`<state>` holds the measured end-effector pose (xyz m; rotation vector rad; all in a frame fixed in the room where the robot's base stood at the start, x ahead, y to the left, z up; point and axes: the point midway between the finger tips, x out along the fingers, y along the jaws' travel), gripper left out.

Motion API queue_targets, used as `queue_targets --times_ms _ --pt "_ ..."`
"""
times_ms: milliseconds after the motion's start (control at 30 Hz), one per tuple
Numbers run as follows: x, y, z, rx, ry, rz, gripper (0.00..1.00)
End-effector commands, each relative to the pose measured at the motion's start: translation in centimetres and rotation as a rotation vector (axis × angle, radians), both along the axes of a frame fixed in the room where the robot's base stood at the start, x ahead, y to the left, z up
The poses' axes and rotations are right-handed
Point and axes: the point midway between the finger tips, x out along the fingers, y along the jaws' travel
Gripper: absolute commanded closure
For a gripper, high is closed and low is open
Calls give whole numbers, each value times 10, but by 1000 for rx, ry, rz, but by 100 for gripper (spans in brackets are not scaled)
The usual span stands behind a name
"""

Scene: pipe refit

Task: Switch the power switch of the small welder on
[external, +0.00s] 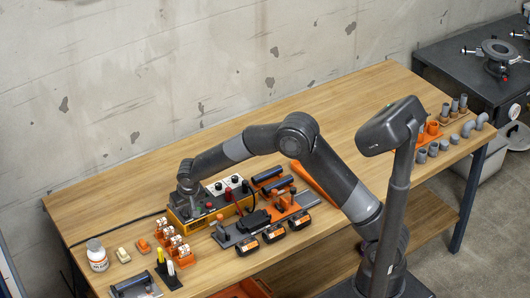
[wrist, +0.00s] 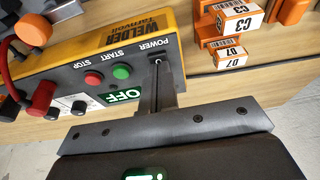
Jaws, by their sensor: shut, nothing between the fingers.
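The small welder (wrist: 100,42) has a yellow case and a grey front panel marked POWER, START and STOP. A lit green display (wrist: 121,96) on it reads OFF. The green start button (wrist: 122,72) and red stop button (wrist: 94,78) are in plain view. My gripper (wrist: 157,68) is shut and empty, with its fingertips at the panel just by the POWER label. The fingers mostly hide the power switch, and I cannot tell whether they touch it. In the external view the welder (external: 176,215) stands on the wooden table, with my gripper (external: 187,206) over its left end.
Orange holders with white labelled boxes (wrist: 230,52) stand close right of the welder in the wrist view. A red cable (wrist: 12,65) and plugs are at its left. In the external view, batteries (external: 272,234) and a white bottle (external: 96,254) are nearby.

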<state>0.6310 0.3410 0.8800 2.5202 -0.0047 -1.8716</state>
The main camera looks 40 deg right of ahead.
Motion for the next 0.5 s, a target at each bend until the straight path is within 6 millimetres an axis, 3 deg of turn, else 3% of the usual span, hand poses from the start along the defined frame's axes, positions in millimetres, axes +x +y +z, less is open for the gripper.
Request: queue_targets --times_ms 267,500 --pt "-1 1 8 1 -1 0 100" --pt "-10 1 54 2 -3 2 100"
